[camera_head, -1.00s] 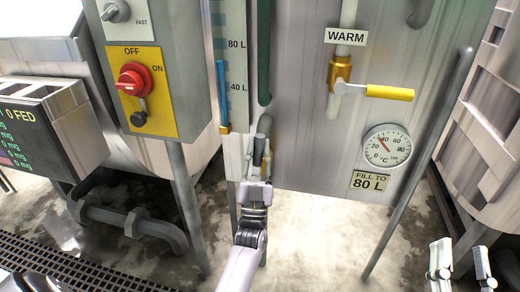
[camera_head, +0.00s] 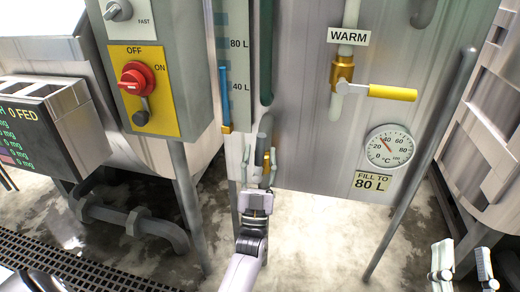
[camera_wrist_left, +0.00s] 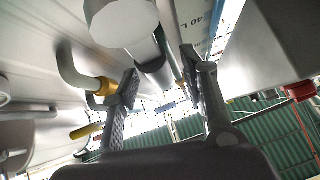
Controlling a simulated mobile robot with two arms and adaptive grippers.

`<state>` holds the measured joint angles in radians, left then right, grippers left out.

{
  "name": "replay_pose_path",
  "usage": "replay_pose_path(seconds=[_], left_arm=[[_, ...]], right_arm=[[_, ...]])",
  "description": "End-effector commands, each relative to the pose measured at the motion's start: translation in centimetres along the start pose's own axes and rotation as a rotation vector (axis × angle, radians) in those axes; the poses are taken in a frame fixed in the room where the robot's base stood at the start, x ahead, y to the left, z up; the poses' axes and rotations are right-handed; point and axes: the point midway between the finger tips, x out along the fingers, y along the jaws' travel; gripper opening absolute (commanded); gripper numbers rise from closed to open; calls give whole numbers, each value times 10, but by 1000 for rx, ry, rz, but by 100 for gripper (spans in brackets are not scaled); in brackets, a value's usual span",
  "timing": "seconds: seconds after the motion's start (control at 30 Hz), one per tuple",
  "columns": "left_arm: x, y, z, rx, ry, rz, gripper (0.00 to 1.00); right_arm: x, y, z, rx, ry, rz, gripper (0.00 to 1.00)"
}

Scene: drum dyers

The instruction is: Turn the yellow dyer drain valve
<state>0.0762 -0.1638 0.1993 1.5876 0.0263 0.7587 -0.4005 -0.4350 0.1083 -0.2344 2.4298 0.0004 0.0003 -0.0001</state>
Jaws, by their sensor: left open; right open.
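A valve with a brass body (camera_head: 342,72) and a level yellow handle (camera_head: 392,92) sits under the WARM label. My right gripper (camera_head: 462,256) is open at the lower right, away from the tank.
A control box (camera_head: 160,75) with a red knob (camera_head: 137,78) hangs left of the level gauge (camera_head: 226,85). A metal leg (camera_head: 420,160) slants down at right. A dial thermometer (camera_head: 390,147) is on the tank. Floor pipes (camera_head: 130,218) and a grate lie at left.

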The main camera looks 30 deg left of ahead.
Motion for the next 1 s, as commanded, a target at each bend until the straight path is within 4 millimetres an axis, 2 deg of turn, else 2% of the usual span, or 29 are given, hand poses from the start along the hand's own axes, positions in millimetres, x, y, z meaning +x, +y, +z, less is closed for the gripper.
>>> replay_pose_path(seconds=[0.1,0.33,1.0], left_arm=[[-23,0,1,0,-4,1,40],[-50,0,0,1,-1,0,40],[-53,1,-4,-10,-1,18,40]], right_arm=[[0,0,0,0,0,0,40],[0,0,0,0,0,0,40],[0,0,0,0,0,1,40]])
